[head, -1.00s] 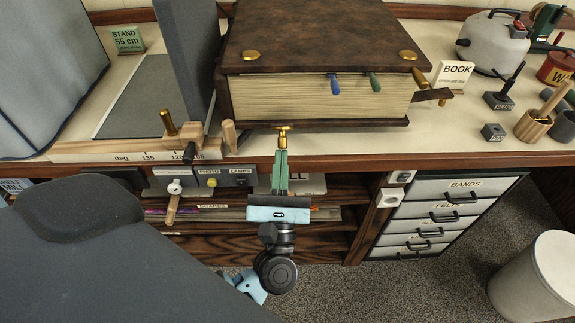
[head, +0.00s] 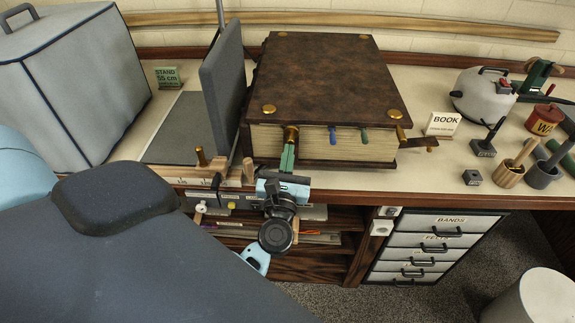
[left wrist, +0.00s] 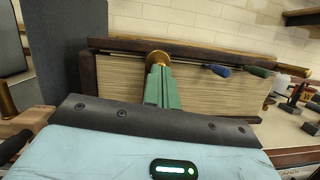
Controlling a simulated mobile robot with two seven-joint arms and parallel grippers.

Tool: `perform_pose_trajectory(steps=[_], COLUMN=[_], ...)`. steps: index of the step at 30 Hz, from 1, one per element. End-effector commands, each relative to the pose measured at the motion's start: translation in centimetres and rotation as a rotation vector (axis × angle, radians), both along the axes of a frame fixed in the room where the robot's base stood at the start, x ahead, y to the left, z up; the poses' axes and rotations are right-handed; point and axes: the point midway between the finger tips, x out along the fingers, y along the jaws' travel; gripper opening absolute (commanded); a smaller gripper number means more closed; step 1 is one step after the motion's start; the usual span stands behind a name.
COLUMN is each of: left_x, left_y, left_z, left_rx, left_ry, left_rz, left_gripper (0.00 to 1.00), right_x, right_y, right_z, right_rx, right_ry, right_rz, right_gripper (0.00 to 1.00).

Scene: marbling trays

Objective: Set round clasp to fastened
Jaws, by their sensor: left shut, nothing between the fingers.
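A thick brown leather book (head: 325,75) lies flat on the counter with its page edges facing me. The round brass clasp (head: 291,130) is at the left part of this front side, just below the top cover's edge. My left gripper (head: 288,150) points at the book with green fingers shut and empty, their tips at the clasp. In the left wrist view the clasp (left wrist: 157,59) shows beyond the fingertips, which partly cover it. I cannot tell whether it is latched. A second brass clasp with a brown strap (head: 418,145) sticks out at the right. My right gripper is not in view.
A grey upright panel (head: 224,85) stands close left of the book. A BOOK sign (head: 443,124), small holders and a kettle-like pot (head: 482,95) stand right. Drawers (head: 432,245) are below.

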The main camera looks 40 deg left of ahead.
Motion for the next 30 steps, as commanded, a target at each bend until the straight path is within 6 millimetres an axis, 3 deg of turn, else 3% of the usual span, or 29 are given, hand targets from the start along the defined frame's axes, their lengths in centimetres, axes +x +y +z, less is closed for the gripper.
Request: perform_pose_trajectory(steps=[13, 30], left_x=[1.1, 0.4], left_y=[0.7, 0.4], left_z=[0.9, 0.6], left_rx=[0.001, 0.001], left_ry=[0.000, -0.001], left_rz=[0.000, 0.001], left_gripper=[0.00, 0.00], right_x=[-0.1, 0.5], right_y=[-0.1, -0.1], right_z=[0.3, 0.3], right_rx=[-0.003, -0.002], right_ry=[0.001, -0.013], right_rz=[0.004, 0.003], right_gripper=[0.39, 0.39])
